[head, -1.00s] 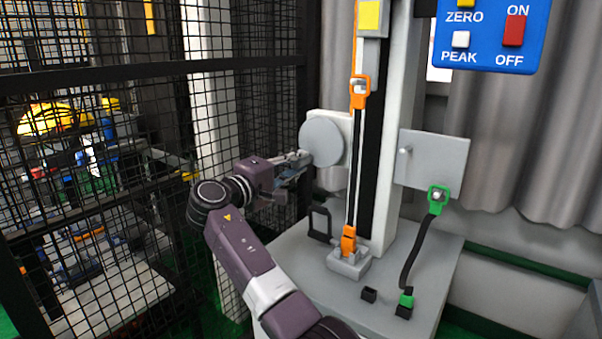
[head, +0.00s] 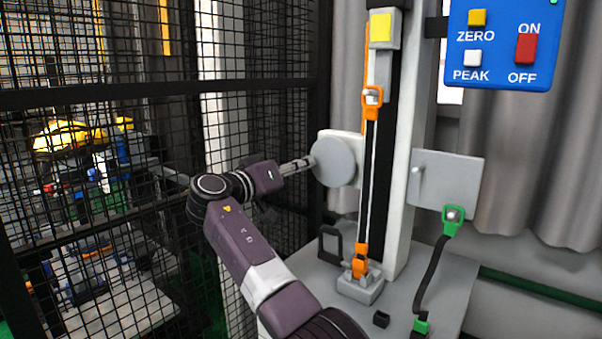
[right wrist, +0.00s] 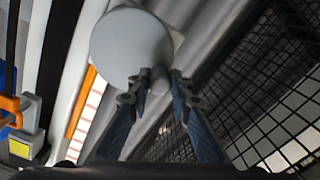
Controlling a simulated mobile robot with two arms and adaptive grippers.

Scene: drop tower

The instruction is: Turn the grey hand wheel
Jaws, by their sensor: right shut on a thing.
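The grey hand wheel (head: 335,163) is a round disc on a light plate at the left side of the tower column. My right gripper (head: 308,162) reaches it from the left, its fingers at the wheel's left edge. In the right wrist view the wheel (right wrist: 128,44) fills the upper middle, and the gripper (right wrist: 160,80) has its two fingers at the wheel's lower right edge, shut on a part of it. The gripped part is mostly hidden by the fingers. My left gripper is not in view.
A black mesh fence (head: 110,215) stands close on the left. An orange-ended strap (head: 368,190) hangs along the column. A grey side plate (head: 447,182) with a green-ended strap (head: 432,270) is right of the column. A blue button panel (head: 500,45) is at the upper right.

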